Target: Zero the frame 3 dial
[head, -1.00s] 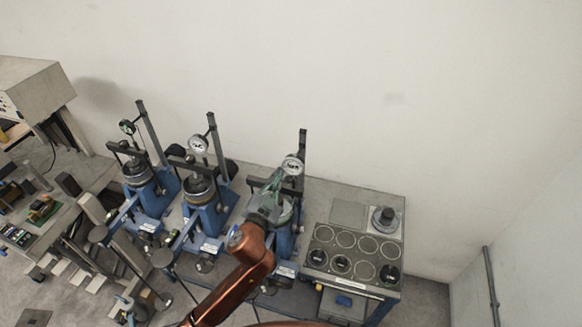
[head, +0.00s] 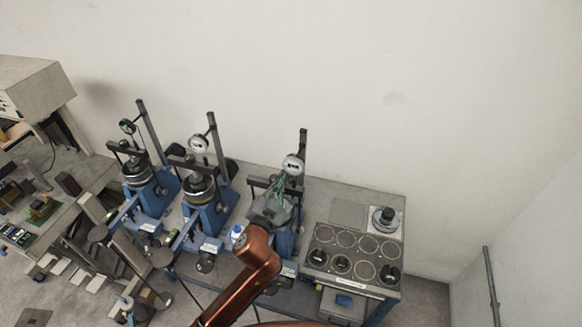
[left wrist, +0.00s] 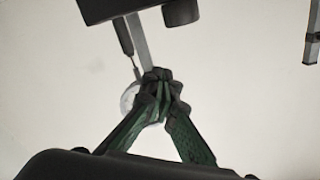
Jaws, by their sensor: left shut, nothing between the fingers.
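The frame on the right of the row of three blue lever frames (head: 285,245) carries a round white-faced dial (head: 292,164) on its dark upright post. Which frame bears number 3 cannot be read. My left gripper (head: 283,178) is shut and empty, its green fingertips just below that dial in the head view. In the left wrist view the fingertips (left wrist: 155,76) meet in front of the dial (left wrist: 130,98), which is partly hidden behind them. I cannot tell whether they touch it. The dial's needle is too small to read. My right gripper is not in view.
Two more frames stand left, with a middle dial (head: 198,144) and a left dial (head: 127,126). To the right, a tray with round recesses (head: 325,232) holds several dark weights. A cluttered side bench (head: 85,180) is at far left.

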